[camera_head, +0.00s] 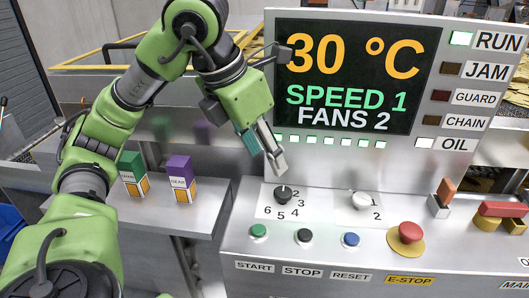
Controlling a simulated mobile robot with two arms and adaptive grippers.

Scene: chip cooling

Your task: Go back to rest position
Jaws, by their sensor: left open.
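My left gripper (273,158) is in front of the control panel, pointing down. It is open and holds nothing that I can see. It hangs above the black rotary knob (283,193), apart from it as far as I can tell. A white knob (362,201) sits to the right of the black one. The screen (350,75) reads 30 °C, SPEED 1, FANS 2. My right gripper is not in view.
A green box (132,172) and a purple box (180,178) stand on a metal ledge at left. Along the panel's front are green, black and blue buttons (351,240) and a red E-stop (410,233). Red-capped switches (503,209) sit at far right.

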